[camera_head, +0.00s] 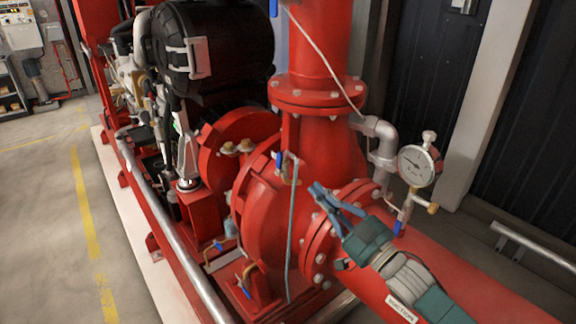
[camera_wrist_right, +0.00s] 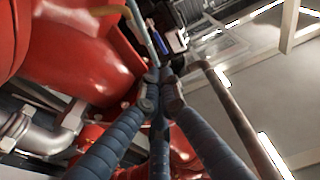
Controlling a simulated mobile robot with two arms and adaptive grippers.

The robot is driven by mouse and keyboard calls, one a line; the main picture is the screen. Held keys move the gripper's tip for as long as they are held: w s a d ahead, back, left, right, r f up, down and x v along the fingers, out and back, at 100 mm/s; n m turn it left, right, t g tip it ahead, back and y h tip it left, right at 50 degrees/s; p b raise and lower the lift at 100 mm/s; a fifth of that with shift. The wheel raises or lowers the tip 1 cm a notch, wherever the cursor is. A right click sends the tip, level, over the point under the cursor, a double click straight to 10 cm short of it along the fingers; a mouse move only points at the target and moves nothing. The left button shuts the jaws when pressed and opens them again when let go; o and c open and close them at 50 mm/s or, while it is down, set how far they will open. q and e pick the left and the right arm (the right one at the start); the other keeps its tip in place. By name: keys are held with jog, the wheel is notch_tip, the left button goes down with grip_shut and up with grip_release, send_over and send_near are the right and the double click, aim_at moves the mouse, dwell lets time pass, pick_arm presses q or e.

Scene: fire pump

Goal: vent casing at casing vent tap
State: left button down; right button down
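The casing vent tap (camera_head: 286,168) is a small brass valve with a blue lever on the red pump casing (camera_head: 262,215). A thin grey pipe (camera_head: 291,230) runs down from it. The blue lever (camera_wrist_right: 163,45) and the thin pipe also show in the right wrist view, beyond the fingertips. My right gripper (camera_head: 326,203) is just right of the tap and pipe, over the flange, apart from the lever. In the wrist view its blue-grey fingers (camera_wrist_right: 160,90) converge with their tips together, with nothing clearly held. My left gripper is not in view.
The thick red suction pipe (camera_head: 480,262) runs under my right arm. A metal rail (camera_head: 172,235) edges the base; open floor (camera_head: 50,220) lies left.

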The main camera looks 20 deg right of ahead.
jog(key=p, duration=0.1)
send_near(281, 158)
jog(key=w, duration=0.3)
jog(key=x, duration=0.3)
jog(key=p+x, duration=0.1)
jog(key=shift+w+d+f, duration=0.1)
jog(key=shift+w+d, duration=0.05)
jog(key=shift+w, duration=0.3)
jog(key=r+g+p, duration=0.1)
jog(key=p, duration=0.3)
jog(key=a+g+h+p, duration=0.1)
jog(key=p, duration=0.4)
jog(key=shift+w+r+g, duration=0.1)
jog(key=shift+r+g, duration=0.2)
jog(key=shift+r, duration=0.1)
jog(key=shift+a, duration=0.2)
jog(key=shift+a, duration=0.2)
jog(key=shift+f, duration=0.1)
